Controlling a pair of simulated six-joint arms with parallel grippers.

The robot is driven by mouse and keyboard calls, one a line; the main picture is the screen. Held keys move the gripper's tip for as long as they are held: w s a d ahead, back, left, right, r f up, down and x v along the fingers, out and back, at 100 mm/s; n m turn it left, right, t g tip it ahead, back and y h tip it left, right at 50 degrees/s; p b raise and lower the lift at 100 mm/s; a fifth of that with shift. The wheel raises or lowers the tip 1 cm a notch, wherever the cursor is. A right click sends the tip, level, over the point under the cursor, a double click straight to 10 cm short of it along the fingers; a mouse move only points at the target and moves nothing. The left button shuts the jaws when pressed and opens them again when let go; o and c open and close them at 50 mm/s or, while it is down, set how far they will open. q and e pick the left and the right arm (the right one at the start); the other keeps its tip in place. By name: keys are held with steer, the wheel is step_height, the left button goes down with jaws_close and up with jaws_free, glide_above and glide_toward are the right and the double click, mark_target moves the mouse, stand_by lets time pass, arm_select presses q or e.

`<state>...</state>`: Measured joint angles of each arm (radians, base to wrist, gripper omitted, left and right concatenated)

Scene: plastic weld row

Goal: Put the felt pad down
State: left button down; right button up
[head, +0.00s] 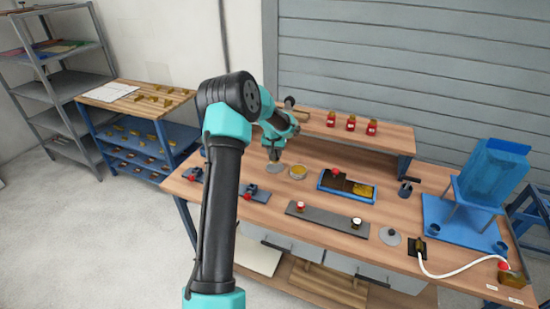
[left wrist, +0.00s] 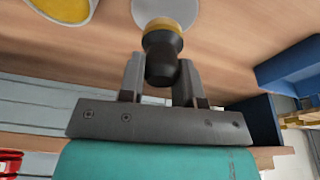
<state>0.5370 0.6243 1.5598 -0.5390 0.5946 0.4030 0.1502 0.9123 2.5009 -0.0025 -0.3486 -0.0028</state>
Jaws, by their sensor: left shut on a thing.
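My left gripper (head: 275,155) is over the left middle of the wooden bench. In the left wrist view the gripper (left wrist: 158,82) is shut on the dark knob of the felt pad (left wrist: 163,45). The pad has a black handle, a yellow collar and a pale grey round disc. In the head view the pad's grey disc (head: 272,171) shows just below the fingers, by the bench top. Whether it touches the wood I cannot tell. My right gripper is not in view.
A round yellow dish (head: 298,172) is close right of the pad. Beyond are a blue tray (head: 348,196), a dark strip (head: 325,217) with small pieces, another grey disc (head: 390,237) with a knob and a blue stand (head: 460,225). Red-based items (head: 350,123) stand on the rear shelf.

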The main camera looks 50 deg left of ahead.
arm_select(q)
steer(key=shift+w+a+f, duration=0.15)
steer(key=shift+f, duration=1.6)
steer(key=shift+f, duration=0.2)
steer(key=c, duration=0.8)
jaws_free()
steer(key=shift+r, duration=0.15)
steer(key=v, duration=1.2)
